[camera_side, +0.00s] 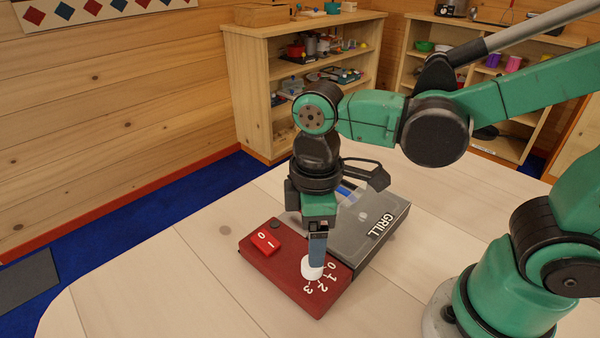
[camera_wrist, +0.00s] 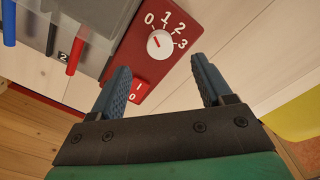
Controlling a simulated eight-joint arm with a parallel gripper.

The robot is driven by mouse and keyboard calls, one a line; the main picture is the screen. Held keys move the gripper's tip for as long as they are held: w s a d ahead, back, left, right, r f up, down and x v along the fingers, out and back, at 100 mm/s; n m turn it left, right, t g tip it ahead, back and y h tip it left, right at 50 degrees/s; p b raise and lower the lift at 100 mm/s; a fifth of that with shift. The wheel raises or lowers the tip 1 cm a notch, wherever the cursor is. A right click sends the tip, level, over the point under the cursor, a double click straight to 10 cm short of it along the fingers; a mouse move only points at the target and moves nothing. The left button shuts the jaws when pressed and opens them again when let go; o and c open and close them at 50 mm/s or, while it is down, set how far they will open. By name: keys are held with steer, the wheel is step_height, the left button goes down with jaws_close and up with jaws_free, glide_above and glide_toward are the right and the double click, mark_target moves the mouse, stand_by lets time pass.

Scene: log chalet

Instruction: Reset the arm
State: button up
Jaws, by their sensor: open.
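My gripper (camera_side: 317,256) points down over the red control panel (camera_side: 297,284), just above its white round dial (camera_side: 312,272). In the wrist view my gripper (camera_wrist: 160,66) has its two blue fingers apart and nothing between them. The dial (camera_wrist: 160,45) shows just past the fingertips, with 0, 1, 2 and 3 printed around it. Its exact setting is too small to tell. A red rocker switch (camera_side: 265,241) marked 0 and I sits on the panel; it also shows by the left finger in the wrist view (camera_wrist: 139,88).
A grey box (camera_side: 373,226) lettered GRILL adjoins the panel. A blue bar (camera_wrist: 9,22) and a red bar (camera_wrist: 76,52) show near it in the wrist view. The pale table (camera_side: 190,290) is clear at left. Stocked shelves (camera_side: 258,100) stand behind.

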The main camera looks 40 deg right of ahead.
steer(key=w+d+r+m+t, duration=0.3)
steer(key=d+m+t, duration=0.4)
steer(key=d+m, duration=0.2)
steer(key=shift+w+d+r+m, duration=0.15)
steer(key=shift+w+r+m, duration=0.15)
steer(key=shift+w, duration=0.1)
